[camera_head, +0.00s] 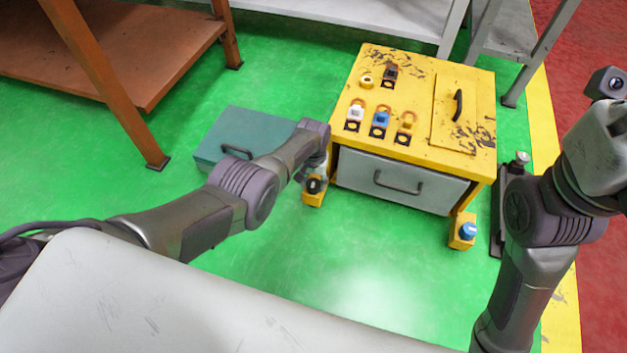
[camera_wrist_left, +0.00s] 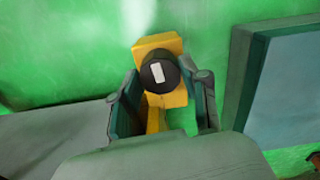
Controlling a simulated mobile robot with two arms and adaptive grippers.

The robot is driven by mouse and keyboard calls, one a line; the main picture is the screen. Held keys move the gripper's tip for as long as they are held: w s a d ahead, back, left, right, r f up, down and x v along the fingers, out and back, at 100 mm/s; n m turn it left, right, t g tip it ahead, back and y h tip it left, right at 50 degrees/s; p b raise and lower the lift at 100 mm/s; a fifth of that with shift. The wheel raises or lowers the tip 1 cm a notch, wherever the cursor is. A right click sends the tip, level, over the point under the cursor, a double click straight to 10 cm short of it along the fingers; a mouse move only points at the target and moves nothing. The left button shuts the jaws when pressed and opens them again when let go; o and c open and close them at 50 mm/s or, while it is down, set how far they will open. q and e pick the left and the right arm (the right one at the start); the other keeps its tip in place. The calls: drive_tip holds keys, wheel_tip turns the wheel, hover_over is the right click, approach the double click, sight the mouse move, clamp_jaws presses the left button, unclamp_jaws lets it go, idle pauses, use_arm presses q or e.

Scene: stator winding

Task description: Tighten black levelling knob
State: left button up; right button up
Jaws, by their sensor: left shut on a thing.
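The black levelling knob (camera_head: 314,185) sits on a yellow foot (camera_head: 311,198) at the front left corner of the yellow cabinet. In the left wrist view the round black knob (camera_wrist_left: 159,72) carries a white mark and shows in front of its yellow foot (camera_wrist_left: 158,43). My left gripper (camera_head: 318,178) is at the knob, with one finger on each side of it in the left wrist view (camera_wrist_left: 166,85). It is shut on the knob. Part of the knob is hidden by the gripper in the head view. My right arm is at the right edge; its fingers do not show.
The yellow cabinet (camera_head: 408,105) has a grey drawer (camera_head: 385,195) and small coloured parts on top. A blue knob (camera_head: 468,231) is on its front right foot. A teal box (camera_head: 228,130) stands left of the cabinet. An orange table (camera_head: 120,55) is at the back left.

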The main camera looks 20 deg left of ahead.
use_arm(q)
drive_tip(key=m, duration=0.4)
drive_tip(key=shift+r+m, duration=0.1)
drive_tip(key=shift+m, duration=0.2)
drive_tip(key=m, duration=0.3)
drive_tip(key=shift+m, duration=0.4)
drive_tip(key=m, duration=1.2)
drive_tip(key=shift+m, duration=0.3)
drive_tip(key=m, duration=0.3)
drive_tip(key=shift+m, duration=0.4)
drive_tip(key=m, duration=0.3)
drive_tip(key=shift+m+b, duration=0.4)
drive_tip(key=shift+m, duration=1.6)
drive_tip(key=shift+d, duration=0.1)
